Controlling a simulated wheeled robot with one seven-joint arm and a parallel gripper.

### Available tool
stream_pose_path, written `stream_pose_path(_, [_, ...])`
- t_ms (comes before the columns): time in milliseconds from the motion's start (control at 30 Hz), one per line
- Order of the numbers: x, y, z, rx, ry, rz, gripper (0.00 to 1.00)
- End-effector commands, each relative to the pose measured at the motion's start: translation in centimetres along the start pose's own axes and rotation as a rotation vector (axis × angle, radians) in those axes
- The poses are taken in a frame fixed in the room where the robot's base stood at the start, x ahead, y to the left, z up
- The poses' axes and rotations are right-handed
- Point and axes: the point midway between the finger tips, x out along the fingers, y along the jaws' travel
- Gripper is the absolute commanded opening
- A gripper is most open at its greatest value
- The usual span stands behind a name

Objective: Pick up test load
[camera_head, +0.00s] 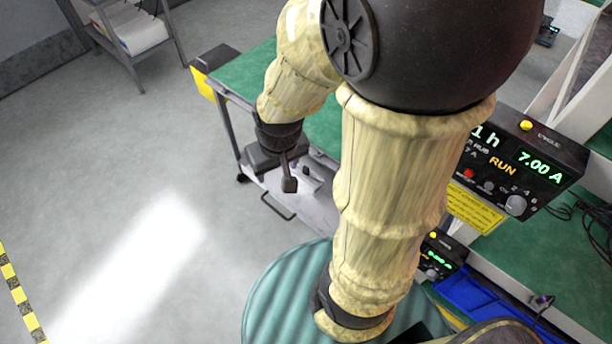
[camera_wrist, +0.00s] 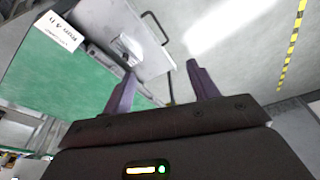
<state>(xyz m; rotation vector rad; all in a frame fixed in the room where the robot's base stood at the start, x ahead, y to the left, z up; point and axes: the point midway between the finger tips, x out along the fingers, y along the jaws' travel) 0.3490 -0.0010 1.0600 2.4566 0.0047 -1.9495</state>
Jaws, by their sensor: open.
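I cannot tell for sure which thing is the test load. A black instrument (camera_head: 545,150) with a lit display reading "RUN" and "7.00 A" stands at the right in the head view, partly behind my arm. A smaller similar black unit (camera_head: 440,256) with green digits sits lower down, also partly covered by my arm. My gripper (camera_head: 297,180) hangs over the grey lower shelf of a green-topped bench, far left of both instruments. In the wrist view my gripper (camera_wrist: 161,88) is open, with its two fingers apart and nothing held between them.
The green bench top (camera_head: 325,122) lies behind my arm. A grey shelf (camera_head: 318,212) with a handle is below it. A blue tray (camera_head: 478,300) and cables (camera_head: 590,222) are at the right. A white label (camera_wrist: 55,30) shows in the wrist view. The floor (camera_head: 130,190) at left is clear.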

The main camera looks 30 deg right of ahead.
Motion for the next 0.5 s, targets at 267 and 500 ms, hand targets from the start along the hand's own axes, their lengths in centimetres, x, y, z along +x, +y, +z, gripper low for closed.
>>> stream_pose_path(267, [4.2, 3.6, -4.2, -0.103, -0.080, 0.011, 0.75])
stream_pose_path(500, [10.6, 10.1, -8.3, -0.261, -0.187, -0.016, 0.75])
